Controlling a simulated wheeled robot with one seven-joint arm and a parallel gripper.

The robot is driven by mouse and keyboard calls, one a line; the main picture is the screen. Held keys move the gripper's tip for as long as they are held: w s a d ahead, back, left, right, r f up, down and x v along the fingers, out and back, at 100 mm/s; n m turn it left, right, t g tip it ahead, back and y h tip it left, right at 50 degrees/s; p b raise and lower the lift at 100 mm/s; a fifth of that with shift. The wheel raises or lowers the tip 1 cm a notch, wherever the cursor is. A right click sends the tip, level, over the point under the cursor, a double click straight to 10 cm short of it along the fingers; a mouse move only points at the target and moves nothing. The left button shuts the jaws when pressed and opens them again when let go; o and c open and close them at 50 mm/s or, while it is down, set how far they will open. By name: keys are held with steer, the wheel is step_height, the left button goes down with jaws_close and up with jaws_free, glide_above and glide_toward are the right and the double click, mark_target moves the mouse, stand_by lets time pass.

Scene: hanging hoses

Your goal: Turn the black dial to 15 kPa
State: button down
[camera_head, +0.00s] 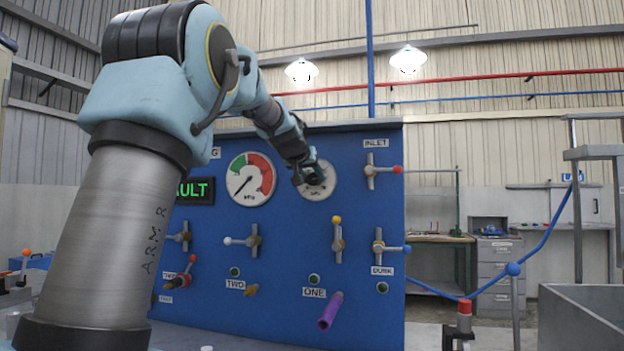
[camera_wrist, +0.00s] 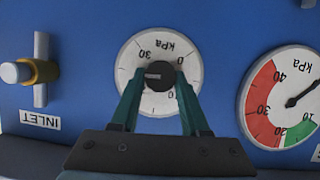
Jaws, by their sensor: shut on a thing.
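The black dial (camera_wrist: 160,70) is a round knob at the middle of a white scale plate (camera_wrist: 137,50) on the blue panel. The knob's pale mark points left in that view. My gripper (camera_wrist: 160,79) is shut on the knob, one teal finger on each side. In the head view my gripper (camera_head: 311,175) covers most of the knob, and the white plate (camera_head: 329,176) shows around it.
A red and green gauge (camera_head: 250,179) is beside the dial; its needle points to the lower left in the head view. The inlet valve (camera_head: 371,171) is on the dial's other side. Several levers and a purple handle (camera_head: 330,310) stick out below. A blue hose (camera_head: 548,235) hangs at right.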

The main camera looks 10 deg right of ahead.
steer(key=b, duration=0.1)
steer(key=n+h+b, duration=0.1)
steer(key=b, duration=0.1)
steer(key=n+b, duration=0.1)
steer(key=shift+w+a+f+g, duration=0.15)
steer(key=shift+a+f+g, duration=0.1)
steer(key=shift+f+g, duration=0.15)
steer(key=n+h+b, duration=0.3)
steer(key=n+b, duration=0.1)
steer(key=b, duration=0.1)
steer(key=shift+a+f+b, duration=0.1)
steer(key=shift+b, duration=0.3)
steer(key=n+h+b, duration=0.1)
steer(key=n+b, duration=0.2)
steer(key=b, duration=0.1)
steer(key=shift+w+f+n+h, duration=0.1)
steer(key=shift+n+h, duration=0.2)
steer(key=shift+h, duration=0.1)
steer(key=shift+n+h+b, duration=0.4)
steer(key=shift+n+b, duration=0.7)
steer(key=shift+b, duration=0.1)
steer(key=shift+c, duration=2)
jaws_free()
